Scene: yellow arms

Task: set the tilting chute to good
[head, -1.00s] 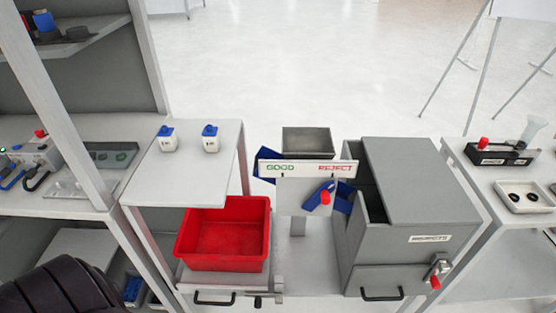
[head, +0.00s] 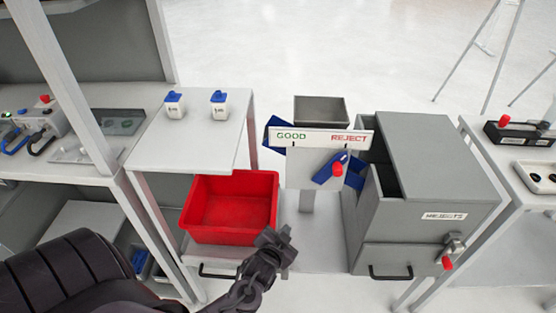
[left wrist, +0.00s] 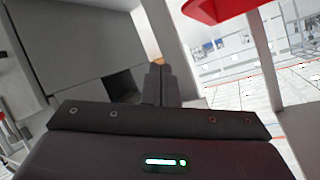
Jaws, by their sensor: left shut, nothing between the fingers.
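The tilting chute shows in the head view as blue pieces behind and beside a white sign (head: 318,137) reading GOOD on the left and REJECT on the right. Its blue lever (head: 329,174) has a red knob (head: 338,170), which sits under REJECT, right of the post. The blue chute end (head: 355,175) on the right is by the grey rejects box (head: 415,225). My left gripper (head: 277,242) is shut and empty, below and left of the knob, in front of the red bin's lower right corner. It also shows shut in the left wrist view (left wrist: 157,75). My right gripper is out of view.
A red bin (head: 230,236) stands under the white shelf (head: 185,150), which carries two blue-topped containers. A grey tray (head: 320,108) is behind the sign. The rejects box has a red-knobbed latch (head: 447,262) in front. Side benches stand left and right.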

